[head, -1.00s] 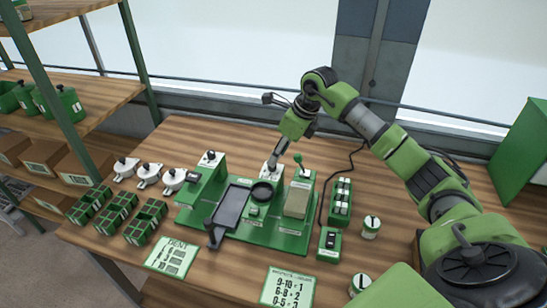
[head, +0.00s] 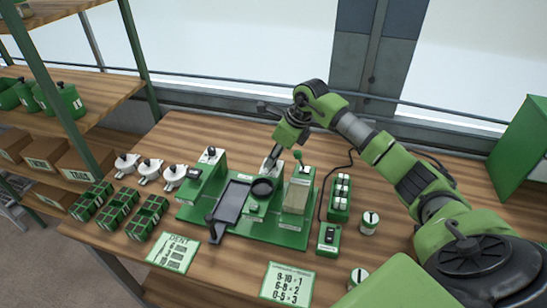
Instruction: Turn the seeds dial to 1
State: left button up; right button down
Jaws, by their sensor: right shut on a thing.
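The green seeder (head: 270,231) stands on the wooden bench. A white dial block (head: 266,166) rises at its back middle, and my right gripper (head: 273,160) is shut on the small knob there. The gripper hides the knob and its markings, so I cannot read its setting. A second white dial (head: 211,155) with a black knob sits on the seeder's left post. The dial labels are too small to read. My left gripper is not in view.
A dark tray (head: 231,204) lies in the seeder's middle. White round parts (head: 149,169) and green seed trays (head: 146,218) lie left. A printed number card (head: 287,284) lies in front. A shelf (head: 70,95) stands at left.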

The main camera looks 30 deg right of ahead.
jog(key=shift+d+f+n+y+b, duration=0.15)
jog(key=shift+n+y+b, duration=0.15)
jog(key=shift+n+b, duration=0.75)
jog(key=shift+w+n+g+y+b, duration=0.15)
jog(key=shift+n+g+y+b, duration=0.3)
jog(key=shift+n+b, duration=0.65)
jog(key=n+g+b, duration=0.1)
jog(key=n, duration=0.3)
jog(key=shift+w+y, duration=0.1)
jog(key=shift+y, duration=0.25)
jog(key=shift+r+n+g+b, duration=0.2)
jog(key=shift+n+g+b, duration=0.6)
jog(key=shift+n, duration=1.05)
jog(key=c, duration=1.9)
grip_release()
